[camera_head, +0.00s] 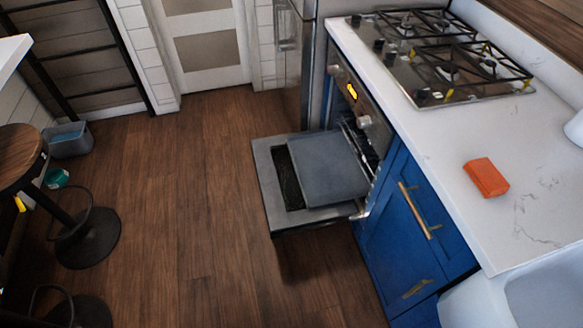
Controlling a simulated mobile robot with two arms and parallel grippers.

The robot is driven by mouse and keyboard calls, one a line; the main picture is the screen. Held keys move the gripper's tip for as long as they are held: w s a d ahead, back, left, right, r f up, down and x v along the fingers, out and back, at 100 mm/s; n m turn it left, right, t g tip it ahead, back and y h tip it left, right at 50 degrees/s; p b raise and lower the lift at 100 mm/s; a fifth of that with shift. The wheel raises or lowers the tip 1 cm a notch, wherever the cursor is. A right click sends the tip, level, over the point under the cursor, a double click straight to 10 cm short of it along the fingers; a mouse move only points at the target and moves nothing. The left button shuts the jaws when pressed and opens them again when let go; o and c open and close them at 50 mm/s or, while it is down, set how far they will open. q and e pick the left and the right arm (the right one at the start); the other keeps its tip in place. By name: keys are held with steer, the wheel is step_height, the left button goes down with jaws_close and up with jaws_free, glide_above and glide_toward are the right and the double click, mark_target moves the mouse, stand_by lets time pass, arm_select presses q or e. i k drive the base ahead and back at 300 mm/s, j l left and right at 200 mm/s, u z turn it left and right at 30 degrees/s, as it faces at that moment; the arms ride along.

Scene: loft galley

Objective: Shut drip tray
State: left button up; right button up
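The oven (359,110) stands under the counter with its door (262,165) folded down flat. A flat grey tray (327,167) sticks out of the oven opening, over the lowered door. This looks like the drip tray, pulled out, with its inner edge at the oven mouth. A dark strip of the door shows to the left of the tray. How far the tray reaches inside is hidden. Neither of my grippers is in view.
A gas hob (440,65) and an orange block (486,177) are on the white counter (420,130). Blue cabinets (405,215) with brass handles stand beside the oven. A stool (75,225) and grey bin (68,140) are at left. The wooden floor (185,210) between is clear.

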mark_target(328, 170)
steer(key=i+j+z, duration=0.1)
steer(key=i, duration=0.35)
steer(key=i+j, duration=0.3)
steer(key=i, duration=0.15)
steer(key=i+j+z, duration=0.15)
steer(key=i, duration=0.3)
